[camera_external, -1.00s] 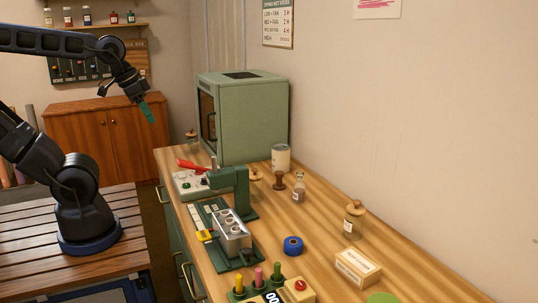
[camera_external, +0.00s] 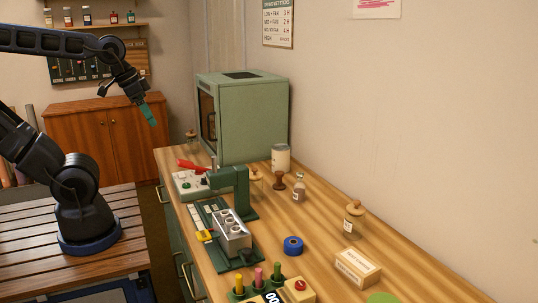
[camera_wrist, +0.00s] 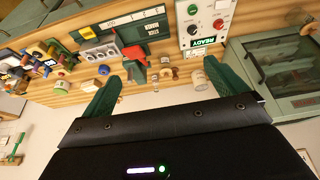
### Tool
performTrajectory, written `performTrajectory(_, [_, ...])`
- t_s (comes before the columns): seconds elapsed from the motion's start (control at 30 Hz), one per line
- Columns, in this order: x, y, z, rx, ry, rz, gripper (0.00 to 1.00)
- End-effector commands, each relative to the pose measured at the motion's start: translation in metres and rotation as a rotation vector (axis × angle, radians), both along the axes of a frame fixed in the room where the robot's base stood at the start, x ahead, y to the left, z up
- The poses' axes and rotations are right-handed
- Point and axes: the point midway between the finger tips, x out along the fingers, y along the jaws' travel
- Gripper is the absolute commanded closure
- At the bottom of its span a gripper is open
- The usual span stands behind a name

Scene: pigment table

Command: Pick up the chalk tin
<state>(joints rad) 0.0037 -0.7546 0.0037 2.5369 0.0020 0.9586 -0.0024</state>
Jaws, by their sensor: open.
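A pale cylindrical tin, which looks like the chalk tin (camera_external: 281,157), stands upright on the bench in front of the green cabinet. It also shows in the wrist view as a small pale cylinder (camera_wrist: 199,80), right of the middle and near the right finger. I cannot read its label. My gripper (camera_external: 150,114) hangs in the air left of the bench, well apart from the tin. In the wrist view the two green fingers of my gripper (camera_wrist: 163,74) are spread, with nothing held between them.
The green cabinet (camera_external: 245,118) stands behind the tin. A green press (camera_external: 236,190), a brown stamp (camera_external: 279,180), a small bottle (camera_external: 299,188) and a lidded jar (camera_external: 353,220) are nearby. A blue tape roll (camera_external: 293,246) and a labelled box (camera_external: 357,267) lie nearer the front. Bench surface between them is clear.

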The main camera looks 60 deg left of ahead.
Motion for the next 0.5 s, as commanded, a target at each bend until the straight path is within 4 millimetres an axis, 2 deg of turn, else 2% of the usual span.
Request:
performTrajectory(0.13, [0.007,0.001,0.002,0.003,0.002,0.000,0.03])
performTrajectory(0.23, [0.024,0.002,0.006,0.009,0.004,-0.001,0.03])
performTrajectory(0.5, [0.097,0.010,0.015,0.034,0.013,-0.016,0.03])
